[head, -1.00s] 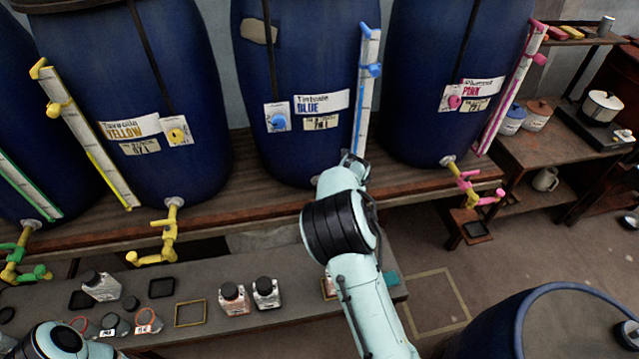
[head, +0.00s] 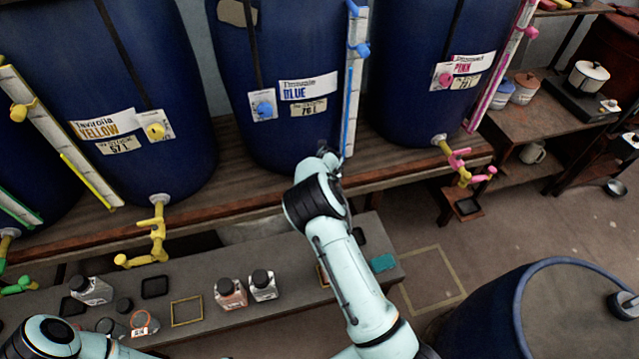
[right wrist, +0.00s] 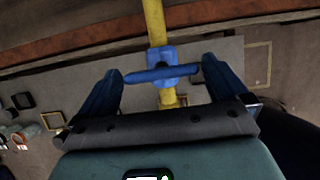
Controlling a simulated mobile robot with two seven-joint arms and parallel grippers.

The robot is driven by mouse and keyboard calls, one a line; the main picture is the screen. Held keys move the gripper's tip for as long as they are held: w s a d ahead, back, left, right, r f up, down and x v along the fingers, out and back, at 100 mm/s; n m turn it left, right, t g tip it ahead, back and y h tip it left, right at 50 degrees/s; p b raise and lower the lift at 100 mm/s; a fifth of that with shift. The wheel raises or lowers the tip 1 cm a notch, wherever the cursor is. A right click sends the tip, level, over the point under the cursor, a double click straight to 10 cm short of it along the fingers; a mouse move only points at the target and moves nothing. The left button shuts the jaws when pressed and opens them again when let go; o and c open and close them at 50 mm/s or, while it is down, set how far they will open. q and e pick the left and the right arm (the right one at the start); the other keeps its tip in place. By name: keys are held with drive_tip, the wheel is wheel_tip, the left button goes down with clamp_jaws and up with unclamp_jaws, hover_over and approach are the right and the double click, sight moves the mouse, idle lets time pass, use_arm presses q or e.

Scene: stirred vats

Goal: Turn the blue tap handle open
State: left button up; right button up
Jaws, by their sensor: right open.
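The blue tap handle (right wrist: 182,74) shows in the right wrist view as a bar lying crosswise to the yellow pipe (right wrist: 154,22), on a blue hub. My right gripper (right wrist: 165,72) is open, with one finger near each end of the bar. The bar lies between the fingers; I cannot tell whether either touches it. In the head view my right arm (head: 318,205) reaches to the foot of the blue vat (head: 240,110) and hides the tap and the gripper. My left arm (head: 50,338) shows at the lower left, its gripper out of view.
Yellow (head: 158,235) and pink (head: 462,165) taps stand on either side, on neighbouring vats. A grey bench (head: 225,318) below holds bottles (head: 230,292) and small trays. Another blue barrel (head: 540,310) stands at the lower right. A marked floor square (head: 435,280) is empty.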

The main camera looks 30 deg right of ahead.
drive_tip(key=shift+x, duration=0.8)
drive_tip(key=c, duration=0.8)
